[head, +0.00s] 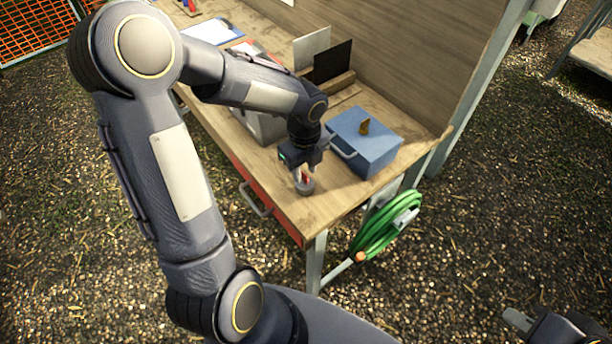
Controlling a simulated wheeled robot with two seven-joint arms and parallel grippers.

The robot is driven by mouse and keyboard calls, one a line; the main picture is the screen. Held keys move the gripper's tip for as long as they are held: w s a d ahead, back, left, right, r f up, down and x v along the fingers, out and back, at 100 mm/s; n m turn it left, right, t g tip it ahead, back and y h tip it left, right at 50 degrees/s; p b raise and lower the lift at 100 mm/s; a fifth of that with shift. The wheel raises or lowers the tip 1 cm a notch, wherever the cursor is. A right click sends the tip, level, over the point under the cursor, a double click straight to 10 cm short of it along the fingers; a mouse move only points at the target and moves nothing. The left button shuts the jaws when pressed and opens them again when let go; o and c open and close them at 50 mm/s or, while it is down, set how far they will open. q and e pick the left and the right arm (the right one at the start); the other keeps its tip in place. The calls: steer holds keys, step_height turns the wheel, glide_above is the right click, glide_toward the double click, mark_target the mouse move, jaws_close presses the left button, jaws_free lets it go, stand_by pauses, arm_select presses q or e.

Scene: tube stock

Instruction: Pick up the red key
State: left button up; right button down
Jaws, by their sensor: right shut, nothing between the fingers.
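A small red thing (306,177), which may be the red key, shows at a small grey round holder (306,188) near the front right corner of the wooden workbench (332,204). My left gripper (304,174) points down right at the red thing. Its fingers partly hide the red thing, and I cannot tell whether they touch it or are closed on it. My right gripper (516,321) is low at the bottom right corner, away from the bench, shut and empty.
A grey box (262,125) is behind my forearm. A red drawer (268,198) is below the bench top. A green hose (384,228) hangs at the bench end.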

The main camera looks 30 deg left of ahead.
mark_target(304, 181)
arm_select(q)
step_height(304, 181, down, 2)
steer(key=shift+f, duration=0.25)
jaws_close()
steer(key=shift+r, duration=0.15)
